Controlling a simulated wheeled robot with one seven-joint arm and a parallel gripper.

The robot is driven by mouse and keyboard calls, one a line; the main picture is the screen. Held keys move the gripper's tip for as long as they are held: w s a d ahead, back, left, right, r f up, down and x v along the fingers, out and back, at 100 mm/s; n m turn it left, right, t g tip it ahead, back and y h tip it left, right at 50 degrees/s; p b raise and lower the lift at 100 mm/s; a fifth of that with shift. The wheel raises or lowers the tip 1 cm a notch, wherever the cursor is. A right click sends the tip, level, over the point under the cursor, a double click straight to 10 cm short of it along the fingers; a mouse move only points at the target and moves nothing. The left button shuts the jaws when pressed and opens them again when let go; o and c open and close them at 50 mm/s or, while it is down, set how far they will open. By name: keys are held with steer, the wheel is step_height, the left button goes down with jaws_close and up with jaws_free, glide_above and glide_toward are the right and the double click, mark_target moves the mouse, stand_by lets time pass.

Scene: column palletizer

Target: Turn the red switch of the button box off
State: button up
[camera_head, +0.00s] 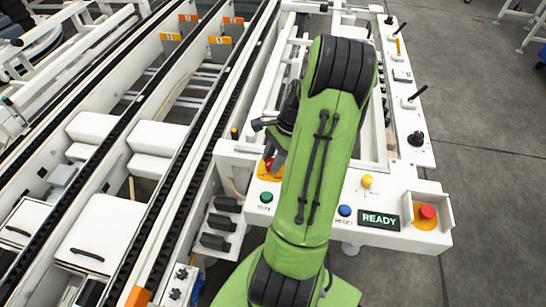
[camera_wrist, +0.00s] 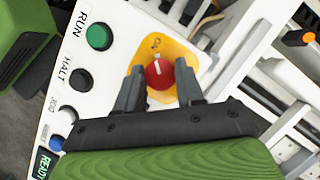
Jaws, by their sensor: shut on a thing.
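The red switch (camera_wrist: 159,74) sits on a yellow plate (camera_wrist: 178,54) on the white button box (camera_wrist: 125,19). In the wrist view a white mark on its face points roughly up the picture. My gripper (camera_wrist: 160,88) has one finger on each side of the switch and is shut on it. In the head view the red switch (camera_head: 268,164) shows only in part beside my green arm, and my gripper (camera_head: 277,155) is partly hidden behind the arm.
The box also has a green RUN button (camera_wrist: 99,37), a black HALT button (camera_wrist: 81,79), a blue button (camera_head: 345,211), a yellow button (camera_head: 367,181), a READY display (camera_head: 380,219) and a red push button (camera_head: 427,212). Conveyor rails (camera_head: 178,160) run along the left. Grey floor is open at right.

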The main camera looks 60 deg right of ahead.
steer(key=n+p, duration=0.1)
steer(key=n+g+p, duration=0.1)
steer(key=n+p, duration=0.1)
steer(key=shift+w+r+n+y, duration=0.1)
steer(key=shift+r+n+y, duration=0.1)
steer(key=shift+n+y, duration=0.1)
steer(key=n+g+p, duration=0.2)
steer(key=n, duration=0.2)
steer(key=shift+w+f+n, duration=0.1)
steer(key=shift+w+n, duration=0.05)
steer(key=shift+n, duration=0.15)
steer(key=n, duration=0.2)
steer(key=n+g+h+p, duration=0.1)
steer(key=n, duration=0.1)
steer(key=shift+n+g, duration=0.3)
steer(key=shift+w+a+n+g+h+p, duration=0.1)
steer(key=shift+n+g+h+p, duration=0.2)
steer(key=shift+n, duration=0.8)
steer(key=shift+n+g+h+p, duration=0.2)
steer(key=shift+n+h, duration=0.2)
steer(key=shift+n, duration=0.7)
steer(key=shift+f, duration=0.1)
steer(key=o, duration=1)
steer(key=shift+o, duration=0.2)
steer(key=p+v, duration=0.3)
steer(key=v, duration=1.2)
steer(key=shift+w+r, duration=0.25)
steer(key=shift+r, duration=0.1)
